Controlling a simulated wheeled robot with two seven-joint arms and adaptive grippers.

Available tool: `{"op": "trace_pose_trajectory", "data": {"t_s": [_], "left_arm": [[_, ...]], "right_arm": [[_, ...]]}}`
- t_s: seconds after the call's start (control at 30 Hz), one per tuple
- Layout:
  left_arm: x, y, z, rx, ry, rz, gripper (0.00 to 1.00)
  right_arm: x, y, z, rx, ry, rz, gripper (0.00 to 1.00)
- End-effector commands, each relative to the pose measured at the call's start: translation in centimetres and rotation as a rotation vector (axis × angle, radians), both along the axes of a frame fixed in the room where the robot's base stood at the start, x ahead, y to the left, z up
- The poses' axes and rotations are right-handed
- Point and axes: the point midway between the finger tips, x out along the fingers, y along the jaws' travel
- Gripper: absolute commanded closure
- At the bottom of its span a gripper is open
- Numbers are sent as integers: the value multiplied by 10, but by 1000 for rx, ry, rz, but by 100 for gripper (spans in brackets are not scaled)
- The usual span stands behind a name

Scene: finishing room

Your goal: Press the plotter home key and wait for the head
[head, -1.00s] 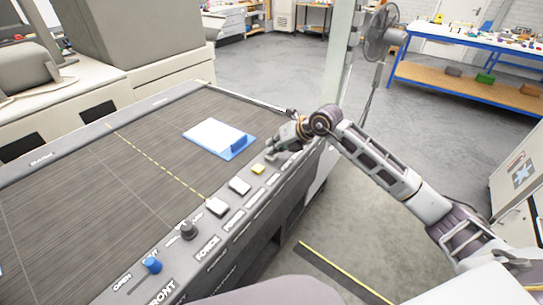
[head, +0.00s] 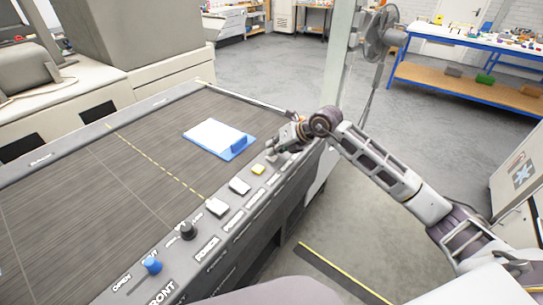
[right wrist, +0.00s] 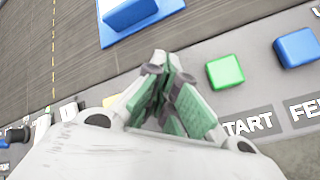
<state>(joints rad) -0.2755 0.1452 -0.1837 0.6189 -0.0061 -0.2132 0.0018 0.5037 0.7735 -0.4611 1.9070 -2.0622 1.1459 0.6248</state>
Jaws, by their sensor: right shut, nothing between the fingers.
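The plotter's flat dark bed (head: 90,190) fills the left of the head view. Its front control strip carries a yellow key (head: 258,169), two white keys, one of them nearer the yellow (head: 239,187), and a black knob (head: 188,231). My right gripper (head: 272,156) is shut and empty over the strip, just beyond the yellow key. In the right wrist view its fingertips (right wrist: 163,68) show left of a green key (right wrist: 225,71), and a blue key (right wrist: 297,47) is further right. I cannot make out a home label; the fingers hide part of the strip. My left gripper is out of view.
A blue plate (head: 236,153) with a white sheet and a raised blue block lies on the bed near the gripper. A blue knob (head: 152,265) is at the strip's near end. A pale post (head: 345,65) and a fan (head: 382,35) stand beyond. Floor right of the plotter is open.

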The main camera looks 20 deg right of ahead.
Motion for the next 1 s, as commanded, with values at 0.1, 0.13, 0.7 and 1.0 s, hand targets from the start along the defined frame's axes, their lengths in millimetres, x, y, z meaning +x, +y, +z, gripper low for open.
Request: {"op": "trace_pose_trajectory", "data": {"t_s": [0.1,0.13,0.7,1.0], "left_arm": [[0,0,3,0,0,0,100],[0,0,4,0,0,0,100],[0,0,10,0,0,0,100],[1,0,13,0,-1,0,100]], "right_arm": [[0,0,4,-1,1,0,100],[0,0,5,-1,1,0,100],[0,0,17,0,0,0,100],[0,0,21,0,0,0,100]]}}
